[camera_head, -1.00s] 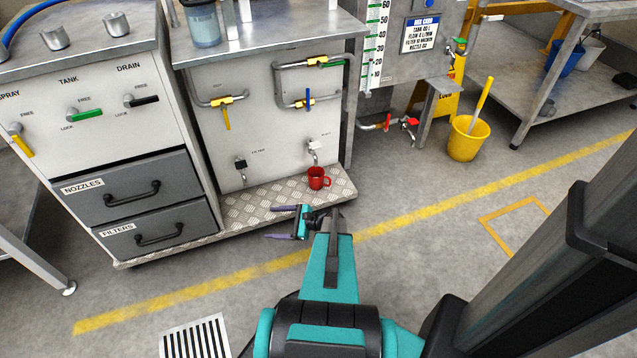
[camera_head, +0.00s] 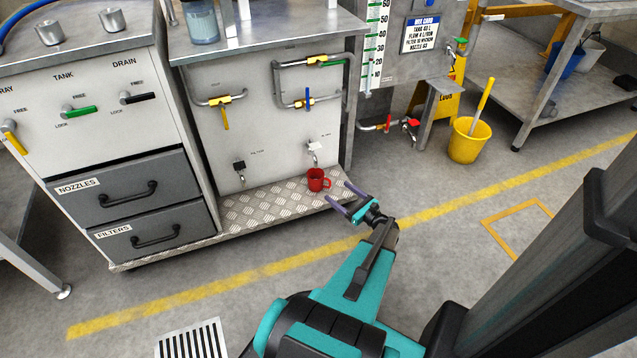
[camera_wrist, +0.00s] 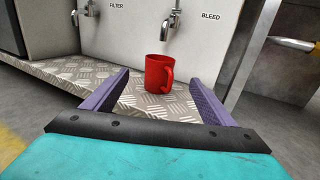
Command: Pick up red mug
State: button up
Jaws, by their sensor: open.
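The red mug (camera_head: 316,180) stands upright on the metal tread-plate ledge (camera_head: 262,206) at the foot of the white panel, near its right end. My gripper also shows in the head view (camera_head: 338,197), just right of and in front of the mug. It is open and empty, and the mug appears beyond the fingertips.
A BLEED tap (camera_wrist: 171,22) hangs above the mug and a FILTER tap (camera_wrist: 88,10) is to its left. A metal post (camera_wrist: 245,50) stands right of the ledge. A yellow bucket (camera_head: 468,139) is on the floor at right. The floor in front is clear.

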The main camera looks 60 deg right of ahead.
aim_at(321, 180)
jog(key=shift+w, duration=0.1)
jog(key=shift+b+x, duration=1.2)
jog(key=shift+x, duration=3.05)
jog(key=shift+b+x, duration=0.6)
jog(key=shift+x, duration=0.2)
jog(key=b+x, duration=0.1)
jog(key=x, duration=0.2)
jog(key=shift+w+d+f, duration=0.1)
jog(key=shift+f, duration=0.05)
jog(key=shift+w, duration=0.2)
